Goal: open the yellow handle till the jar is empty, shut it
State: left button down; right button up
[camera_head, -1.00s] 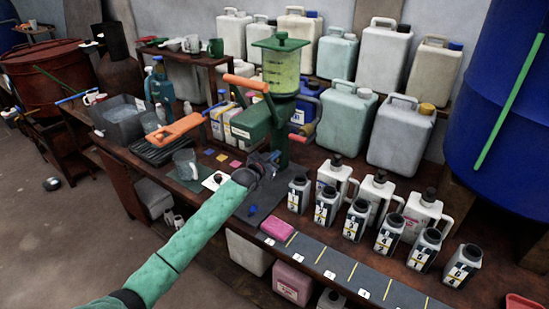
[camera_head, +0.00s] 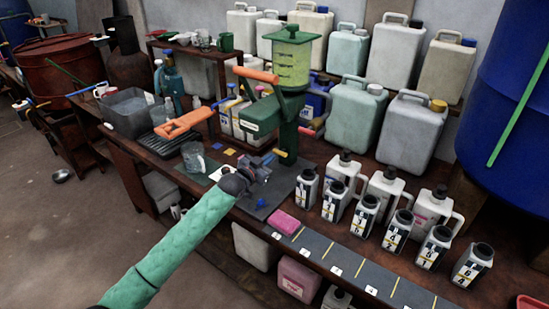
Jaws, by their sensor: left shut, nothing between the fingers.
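A clear jar (camera_head: 292,66) with yellow-green liquid sits under a green lid on top of the green machine (camera_head: 284,118). The liquid seems to fill much of it; the exact level is hard to read. A small yellow handle (camera_head: 280,153) shows low at the machine's column, just beyond my left gripper (camera_head: 268,164). The left gripper is shut and empty, close to the handle; I cannot tell whether they touch. A longer orange handle (camera_head: 257,75) sticks out left from the machine's upper part. My right gripper is not in view.
A clear jug (camera_head: 193,157) stands on the bench left of my arm. An orange-handled tool (camera_head: 187,122) lies behind it. Several labelled bottles (camera_head: 365,215) stand at right, with a pink block (camera_head: 286,223) before them. Large canisters (camera_head: 357,118) line the back.

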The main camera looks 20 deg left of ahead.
pick_arm(q)
jog(key=s+d+f+n+g+y, duration=0.1)
jog(key=s+d+f+g, duration=0.3)
jog(key=s, duration=1.4)
jog(key=s+d+f+n+g+y, duration=0.1)
jog(key=s+d+f+g, duration=0.2)
jog(key=s+f, duration=0.6)
jog(key=s+d+f+n+g+y, duration=0.2)
jog(key=s+d+f+g, duration=0.2)
jog(key=s, duration=2.4)
notch_tip(320, 180, down, 4)
jog(key=g, duration=0.3)
jog(key=shift+d+r, duration=0.15)
jog(key=shift+d, duration=0.15)
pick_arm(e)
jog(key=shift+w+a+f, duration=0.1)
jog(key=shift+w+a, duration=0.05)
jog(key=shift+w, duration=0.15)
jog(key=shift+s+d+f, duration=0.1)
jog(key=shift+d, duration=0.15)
pick_arm(q)
jog(key=shift+s, duration=0.1)
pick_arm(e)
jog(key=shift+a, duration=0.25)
